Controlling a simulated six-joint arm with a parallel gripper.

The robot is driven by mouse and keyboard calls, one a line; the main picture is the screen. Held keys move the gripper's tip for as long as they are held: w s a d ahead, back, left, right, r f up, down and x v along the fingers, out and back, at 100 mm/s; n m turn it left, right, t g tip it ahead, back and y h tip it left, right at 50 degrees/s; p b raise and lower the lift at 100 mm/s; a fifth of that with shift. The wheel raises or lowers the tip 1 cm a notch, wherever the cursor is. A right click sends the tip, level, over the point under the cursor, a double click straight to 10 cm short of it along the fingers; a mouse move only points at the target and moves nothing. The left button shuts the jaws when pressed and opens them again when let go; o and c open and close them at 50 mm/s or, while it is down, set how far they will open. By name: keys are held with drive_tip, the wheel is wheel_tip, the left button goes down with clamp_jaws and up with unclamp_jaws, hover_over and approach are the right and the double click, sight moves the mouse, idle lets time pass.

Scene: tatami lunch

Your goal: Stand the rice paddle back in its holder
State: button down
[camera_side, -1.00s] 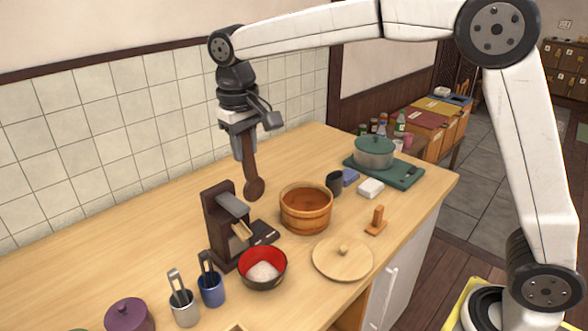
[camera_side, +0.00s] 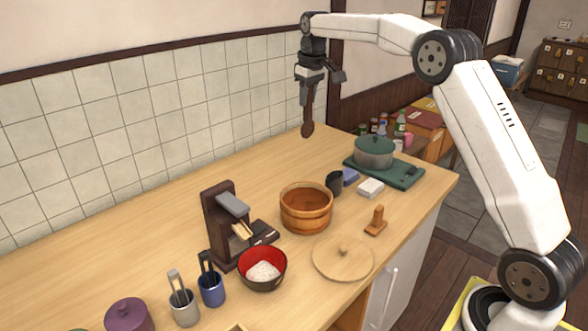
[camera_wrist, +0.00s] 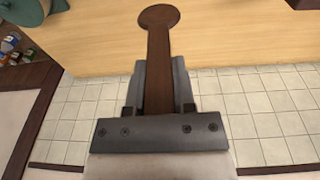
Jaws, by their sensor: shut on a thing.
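The rice paddle (camera_side: 307,128) is dark brown with a round flat head. My gripper (camera_side: 306,98) is shut on its handle and holds it head down, high above the far part of the counter. In the wrist view the paddle (camera_wrist: 158,45) stands out between the two grey fingers of my gripper (camera_wrist: 160,75). A small dark cup (camera_side: 334,184) stands behind the wooden tub, below and to the right of the paddle. I cannot tell for sure whether this cup is the holder. The paddle touches nothing but my gripper.
The wooden tub (camera_side: 306,222), red bowl (camera_side: 262,282), dark stand (camera_side: 215,222) and round lid (camera_side: 343,272) crowd the front. A small wooden block with a peg (camera_side: 377,215), white block (camera_side: 370,187) and pot (camera_side: 374,152) are to the right. The counter's back left is clear.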

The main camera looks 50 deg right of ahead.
drive_tip(key=s+d, duration=0.2)
drive_tip(key=d, duration=1.1)
wheel_tip(320, 180, down, 11)
drive_tip(key=shift+w+f+t, duration=0.15)
drive_tip(key=shift+w+t, duration=0.05)
drive_tip(key=shift+t, duration=0.2)
drive_tip(key=shift+f, duration=0.15)
drive_tip(key=s+x, duration=0.2)
drive_tip(key=x, duration=0.8)
drive_tip(key=shift+a+f, duration=0.2)
drive_tip(key=shift+f, duration=0.9)
idle(0.8)
